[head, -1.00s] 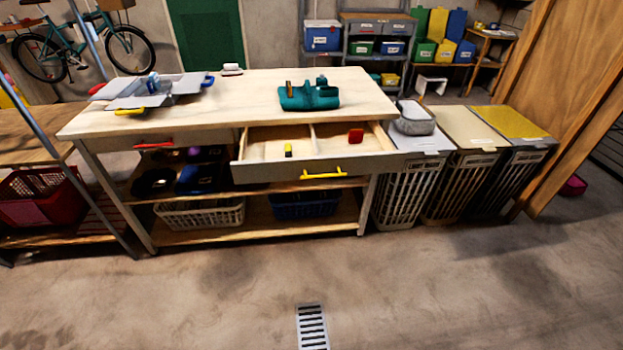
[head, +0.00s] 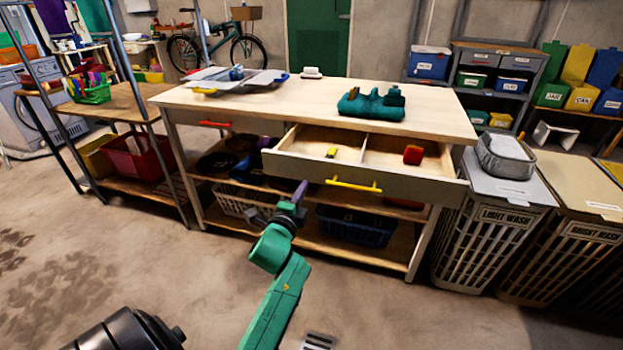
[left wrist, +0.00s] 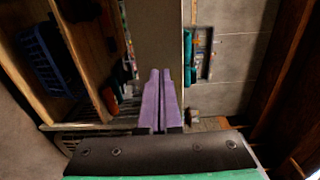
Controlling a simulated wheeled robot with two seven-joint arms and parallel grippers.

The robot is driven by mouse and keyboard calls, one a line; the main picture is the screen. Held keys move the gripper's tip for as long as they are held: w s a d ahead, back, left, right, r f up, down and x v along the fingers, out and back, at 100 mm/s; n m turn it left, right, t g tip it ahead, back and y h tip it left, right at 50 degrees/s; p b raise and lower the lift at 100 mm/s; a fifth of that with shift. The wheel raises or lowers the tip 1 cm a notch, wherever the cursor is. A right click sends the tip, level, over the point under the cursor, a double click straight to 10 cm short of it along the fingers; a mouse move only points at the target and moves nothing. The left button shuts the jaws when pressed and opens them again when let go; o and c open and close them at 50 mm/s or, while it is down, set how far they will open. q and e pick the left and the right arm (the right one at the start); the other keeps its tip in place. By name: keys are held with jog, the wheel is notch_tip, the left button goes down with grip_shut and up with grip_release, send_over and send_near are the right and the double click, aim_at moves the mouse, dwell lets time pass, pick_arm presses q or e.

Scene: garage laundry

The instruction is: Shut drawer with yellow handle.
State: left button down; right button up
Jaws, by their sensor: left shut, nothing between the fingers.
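The drawer with the yellow handle is pulled out of the wooden workbench, its front (head: 400,192) facing me. Its yellow handle (head: 353,185) is a horizontal bar on that front. Inside lie a red item (head: 413,154) and a small yellow item (head: 331,151), with a divider between them. My left gripper (head: 301,188) has purple fingers, pressed together and empty, just left of the handle in the picture and in front of the bench. In the left wrist view the shut fingers (left wrist: 161,88) point at a plain greyish panel (left wrist: 155,35), probably the drawer front. Contact is unclear. My right gripper is not in view.
The workbench top (head: 300,100) holds a teal caddy (head: 371,104) and a grey tray (head: 235,79). A second drawer with a red handle (head: 214,124) is closed. Laundry hampers (head: 490,235) stand close on the right. The floor in front is open.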

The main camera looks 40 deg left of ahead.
aim_at(312, 171)
pick_arm(q)
jog(key=x, duration=0.5)
jog(key=shift+a, duration=0.15)
jog(key=shift+w+a, duration=0.15)
jog(key=shift+w, duration=0.4)
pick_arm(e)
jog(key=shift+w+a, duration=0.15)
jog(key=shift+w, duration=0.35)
pick_arm(q)
jog(key=shift+w, duration=0.1)
